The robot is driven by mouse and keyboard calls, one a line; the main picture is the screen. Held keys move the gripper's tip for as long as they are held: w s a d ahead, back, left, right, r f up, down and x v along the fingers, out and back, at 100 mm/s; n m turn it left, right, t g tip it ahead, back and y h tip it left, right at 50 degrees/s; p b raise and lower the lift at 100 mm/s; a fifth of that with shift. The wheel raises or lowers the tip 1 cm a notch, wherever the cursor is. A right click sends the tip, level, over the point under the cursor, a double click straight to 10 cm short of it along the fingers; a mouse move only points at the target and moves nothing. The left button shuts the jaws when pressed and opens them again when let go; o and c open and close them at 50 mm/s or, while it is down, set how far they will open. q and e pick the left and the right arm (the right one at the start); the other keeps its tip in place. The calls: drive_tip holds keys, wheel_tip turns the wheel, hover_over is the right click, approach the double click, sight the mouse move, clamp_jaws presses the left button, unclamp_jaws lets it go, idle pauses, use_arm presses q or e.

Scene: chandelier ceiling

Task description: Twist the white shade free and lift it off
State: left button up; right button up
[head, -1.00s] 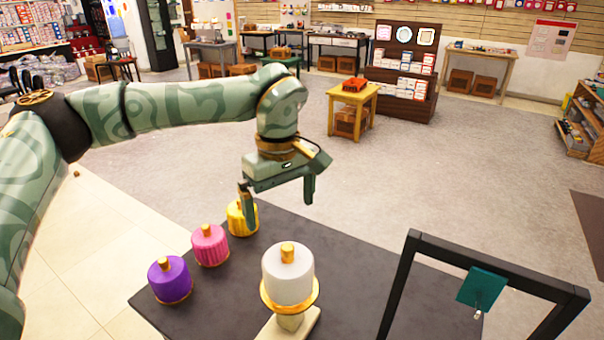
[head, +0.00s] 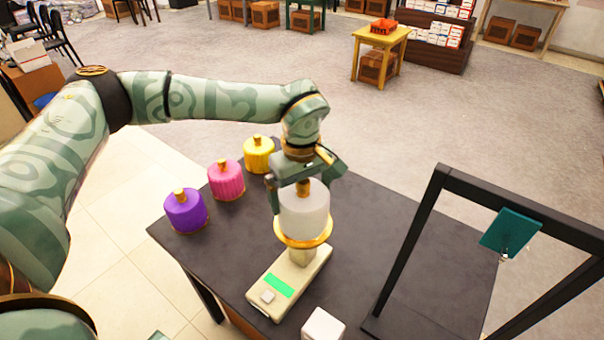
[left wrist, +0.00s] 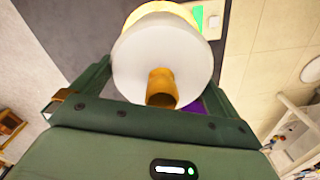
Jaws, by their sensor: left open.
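The white shade (head: 304,212) is a cylinder with a gold knob on top and a gold rim below. It sits upright on a cream base (head: 290,281) with a green panel. My left gripper (head: 306,194) is open just above and behind the shade, its fingers on either side of the upper part. In the left wrist view, the white shade (left wrist: 165,58) lies between the spread fingers, with its gold knob toward the palm. I cannot tell whether either finger touches it. My right gripper is not in view.
Purple (head: 185,212), pink (head: 226,181) and yellow (head: 258,155) shades stand left on the dark table (head: 385,225). A black frame (head: 408,250) with a teal plate (head: 511,233) stands right. A white block (head: 322,326) is at the front.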

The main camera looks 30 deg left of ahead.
use_arm(q)
drive_tip(key=shift+f, duration=0.55)
drive_tip(key=shift+c, duration=0.3)
drive_tip(key=c, duration=0.7)
drive_tip(key=shift+o, duration=0.2)
drive_tip(key=shift+r+n+p, duration=0.2)
drive_tip(key=shift+n+p, duration=0.3)
drive_tip(key=shift+n, duration=0.4)
drive_tip(key=shift+f+n+p, duration=0.15)
drive_tip(key=shift+n+p, duration=0.15)
drive_tip(key=shift+n, duration=0.7)
drive_tip(key=shift+n+p, duration=0.6)
drive_tip(key=shift+n, duration=1.2)
